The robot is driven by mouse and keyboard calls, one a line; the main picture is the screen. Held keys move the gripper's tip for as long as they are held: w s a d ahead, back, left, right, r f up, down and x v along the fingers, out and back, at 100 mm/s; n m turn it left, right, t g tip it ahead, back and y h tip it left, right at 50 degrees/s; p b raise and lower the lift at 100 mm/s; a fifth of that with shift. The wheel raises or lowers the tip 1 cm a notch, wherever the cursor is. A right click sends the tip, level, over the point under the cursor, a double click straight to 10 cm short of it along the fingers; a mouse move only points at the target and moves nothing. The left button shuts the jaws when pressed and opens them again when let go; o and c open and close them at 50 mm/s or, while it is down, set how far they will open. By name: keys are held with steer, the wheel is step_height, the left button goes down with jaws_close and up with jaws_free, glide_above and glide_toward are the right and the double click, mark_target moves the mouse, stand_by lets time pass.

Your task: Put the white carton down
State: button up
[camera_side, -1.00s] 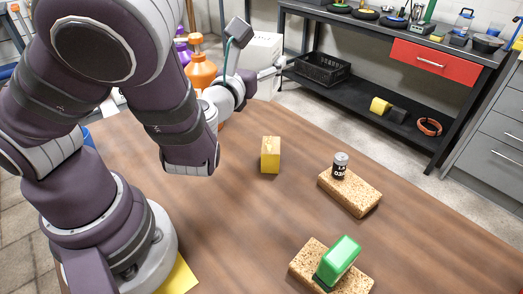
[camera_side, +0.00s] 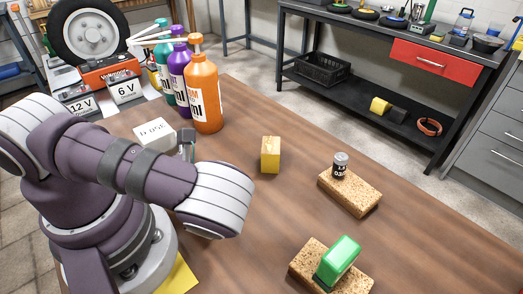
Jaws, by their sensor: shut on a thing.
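The white carton (camera_side: 155,133) shows at the left of the table, behind my arm, with dark print on the face turned to the camera. My gripper (camera_side: 184,146) is mostly hidden behind my forearm; a small grey part of it shows at the carton's right side. It is shut on the carton. The carton's lower part is hidden by my arm, so I cannot tell whether it touches the wooden table (camera_side: 240,220).
Orange (camera_side: 205,95), purple (camera_side: 180,75) and teal (camera_side: 163,65) pump bottles stand close behind the carton. A yellow block (camera_side: 270,155) is to the right. A small can (camera_side: 340,165) stands on a cork-like block (camera_side: 350,193). A green block (camera_side: 340,257) is at the front.

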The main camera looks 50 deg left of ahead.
steer(key=shift+f, duration=0.5)
steer(key=o, duration=1.2)
steer(key=shift+f, duration=0.1)
steer(key=shift+o, duration=0.2)
